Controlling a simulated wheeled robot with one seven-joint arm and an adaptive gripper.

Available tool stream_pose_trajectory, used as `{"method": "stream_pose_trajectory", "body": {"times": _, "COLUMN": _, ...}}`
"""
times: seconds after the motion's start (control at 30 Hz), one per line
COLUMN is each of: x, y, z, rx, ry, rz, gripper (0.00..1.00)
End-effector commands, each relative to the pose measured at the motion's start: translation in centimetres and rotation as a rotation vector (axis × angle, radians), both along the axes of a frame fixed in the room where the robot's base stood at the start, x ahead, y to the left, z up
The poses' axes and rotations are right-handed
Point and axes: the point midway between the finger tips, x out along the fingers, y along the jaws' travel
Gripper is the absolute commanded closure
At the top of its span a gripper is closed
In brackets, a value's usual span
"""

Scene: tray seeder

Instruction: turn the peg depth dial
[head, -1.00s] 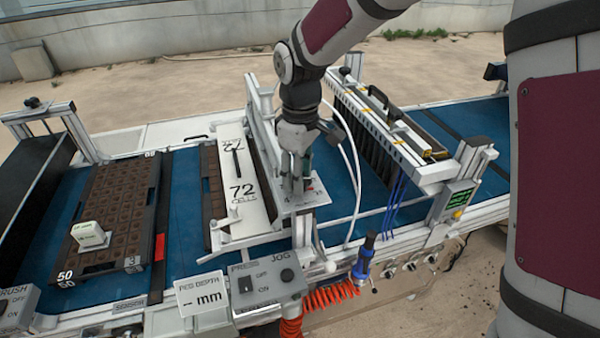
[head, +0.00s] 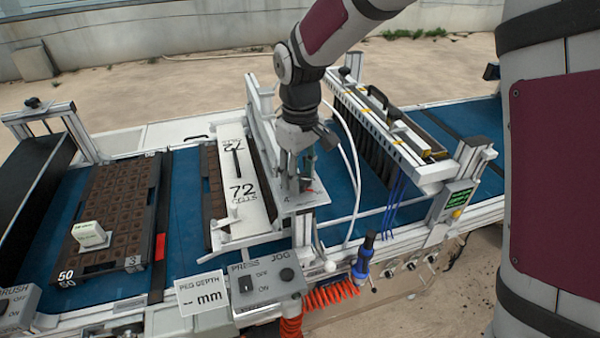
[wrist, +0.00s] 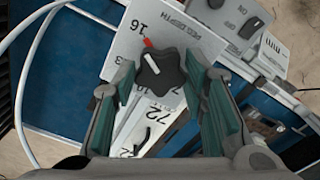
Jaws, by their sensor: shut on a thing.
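The peg depth dial (wrist: 160,72) is a dark lobed knob with a white pointer line, in the wrist view. It sits on a pale plate (wrist: 185,32) marked "PEG DEPTH" with the number 16 visible; a red pointer shows beside the knob. My gripper (wrist: 163,82) has its green-padded fingers on either side of the knob, shut on it. In the head view my gripper (head: 299,184) points down at the plate (head: 308,198), and its fingers largely hide the dial.
A sign reading "PEG DEPTH – mm" (head: 202,293) and a control box with press and jog switches (head: 268,287) stand in front. The white "72 cells" plate (head: 240,205) lies left of my gripper. A seeded-style bar with a handle (head: 390,125) stands right. A pale hose (head: 352,190) loops close by.

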Motion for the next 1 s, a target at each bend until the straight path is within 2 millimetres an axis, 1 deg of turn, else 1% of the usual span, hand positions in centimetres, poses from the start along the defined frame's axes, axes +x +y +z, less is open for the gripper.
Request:
{"method": "stream_pose_trajectory", "body": {"times": 0.03, "x": 0.0, "y": 0.0, "z": 0.1, "rx": 0.001, "ry": -0.001, "rz": -0.002, "gripper": 0.89}}
{"method": "stream_pose_trajectory", "body": {"times": 0.07, "x": 0.0, "y": 0.1, "z": 0.1, "rx": 0.001, "ry": -0.001, "rz": -0.002, "gripper": 0.54}}
{"method": "stream_pose_trajectory", "body": {"times": 0.1, "x": 0.0, "y": 0.0, "z": 0.1, "rx": 0.001, "ry": -0.001, "rz": -0.001, "gripper": 0.45}}
{"method": "stream_pose_trajectory", "body": {"times": 0.13, "x": 0.0, "y": 0.0, "z": 0.1, "rx": 0.001, "ry": -0.001, "rz": -0.001, "gripper": 0.40}}
{"method": "stream_pose_trajectory", "body": {"times": 0.43, "x": 0.0, "y": 0.0, "z": 0.1, "rx": 0.001, "ry": -0.001, "rz": 0.000, "gripper": 0.40}}
{"method": "stream_pose_trajectory", "body": {"times": 0.57, "x": 0.0, "y": 0.0, "z": 0.8, "rx": 0.001, "ry": -0.002, "rz": 0.000, "gripper": 0.40}}
{"method": "stream_pose_trajectory", "body": {"times": 0.67, "x": 0.1, "y": 0.0, "z": 2.3, "rx": 0.001, "ry": -0.004, "rz": 0.000, "gripper": 0.40}}
{"method": "stream_pose_trajectory", "body": {"times": 0.9, "x": 0.1, "y": 0.1, "z": 7.2, "rx": 0.003, "ry": -0.006, "rz": -0.001, "gripper": 0.40}}
{"method": "stream_pose_trajectory", "body": {"times": 1.0, "x": 0.1, "y": 0.1, "z": 9.0, "rx": 0.003, "ry": -0.004, "rz": -0.001, "gripper": 0.40}}
